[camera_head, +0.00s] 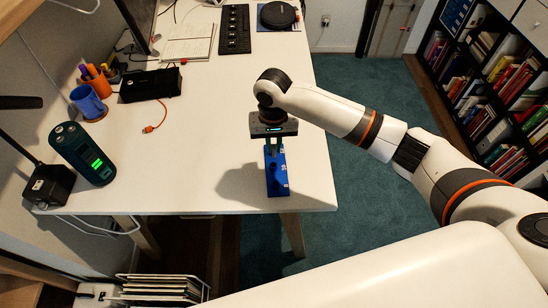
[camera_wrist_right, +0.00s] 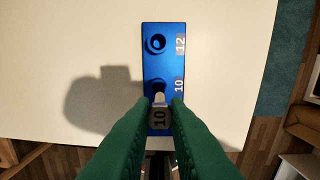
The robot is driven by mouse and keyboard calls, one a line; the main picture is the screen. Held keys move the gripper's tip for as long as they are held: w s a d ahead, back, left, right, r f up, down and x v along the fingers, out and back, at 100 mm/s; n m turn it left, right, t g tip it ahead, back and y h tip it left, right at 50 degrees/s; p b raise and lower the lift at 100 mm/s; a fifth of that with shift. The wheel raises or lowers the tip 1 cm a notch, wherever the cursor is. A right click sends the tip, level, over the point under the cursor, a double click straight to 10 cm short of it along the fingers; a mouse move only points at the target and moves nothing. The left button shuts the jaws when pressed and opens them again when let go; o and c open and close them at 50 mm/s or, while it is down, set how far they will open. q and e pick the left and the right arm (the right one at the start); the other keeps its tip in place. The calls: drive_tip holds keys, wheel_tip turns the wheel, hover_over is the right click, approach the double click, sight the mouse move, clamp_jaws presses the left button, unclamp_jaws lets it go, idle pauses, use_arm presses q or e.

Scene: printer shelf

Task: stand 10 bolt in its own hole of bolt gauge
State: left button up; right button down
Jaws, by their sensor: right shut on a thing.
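The bolt gauge is a blue block (camera_head: 277,180) lying near the right part of the white table's front edge. In the right wrist view the gauge (camera_wrist_right: 164,64) shows a raised round hole beside the label 12 and another beside the label 10. My right gripper (camera_head: 273,150) is above the gauge, its green fingers (camera_wrist_right: 160,112) shut on the 10 bolt (camera_wrist_right: 159,117), whose grey head reads 10. The bolt's pale shank points toward the hole beside label 10. I cannot tell whether its tip is inside. The fingers hide the gauge's lower part. My left gripper is not in view.
A dark green cylinder device (camera_head: 85,155), a blue cup (camera_head: 88,103), an orange pen holder (camera_head: 97,82) and a black box (camera_head: 150,84) stand at the left. A black panel (camera_head: 235,28) lies at the back. The table left of the gauge is clear.

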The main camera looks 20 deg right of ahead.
sight(273, 147)
drive_tip(key=shift+f, duration=2.9)
drive_tip(key=shift+a+f, duration=0.1)
drive_tip(key=c, duration=1.4)
unclamp_jaws()
wheel_tip(273, 147, up, 12)
drive_tip(key=shift+r, duration=0.15)
